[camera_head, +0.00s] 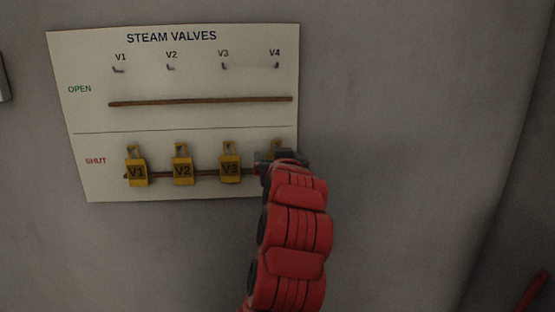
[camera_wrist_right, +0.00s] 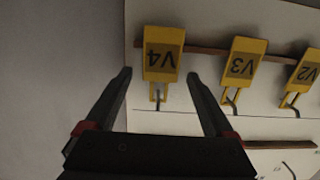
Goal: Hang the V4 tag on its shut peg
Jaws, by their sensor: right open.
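The yellow V4 tag (camera_wrist_right: 163,55) hangs in the SHUT row, appearing upside down in the right wrist view. Its top loop is at its shut peg (camera_wrist_right: 162,104), like its neighbours. In the head view only the top of the V4 tag (camera_head: 277,146) shows; my right gripper (camera_head: 279,159) hides the rest. In the wrist view my right gripper (camera_wrist_right: 158,77) is open, with one finger on each side of the tag and visible gaps to it. My left gripper is not in view.
The yellow V3 tag (camera_head: 230,169), V2 tag (camera_head: 182,171) and V1 tag (camera_head: 137,173) hang on the other SHUT pegs. The OPEN pegs on the white board (camera_head: 200,125) are bare. A brown rail (camera_head: 200,101) crosses below them. Bare wall lies right of the board.

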